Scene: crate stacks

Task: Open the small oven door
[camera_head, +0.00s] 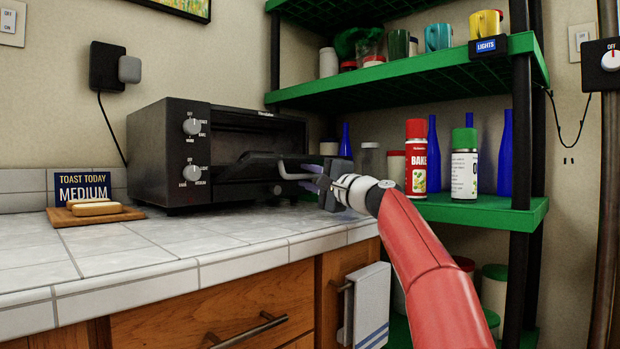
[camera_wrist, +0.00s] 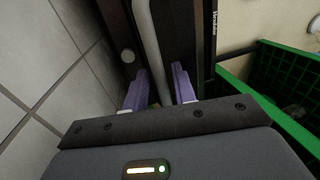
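The small oven (camera_head: 165,150) is a dark box on the white tiled counter, with two knobs on its front. Its door (camera_head: 245,172) is tilted outward, partway down, with a dark gap above it. The grey bar handle (camera_head: 290,172) sticks out from the door. My gripper (camera_head: 312,177) is at the handle's right end. In the wrist view, the handle (camera_wrist: 150,40) runs between the two purple fingers of my gripper (camera_wrist: 160,85). The fingers stand apart, one on each side of the bar, with some space showing beside it. Contact is hard to make out.
A wooden board (camera_head: 95,215) with bread and a "TOAST TODAY MEDIUM" sign (camera_head: 84,187) stand left of the oven. A green shelf (camera_head: 480,212) with a red can (camera_head: 415,160), bottles and mugs is close on the right. The counter front (camera_head: 150,235) is clear.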

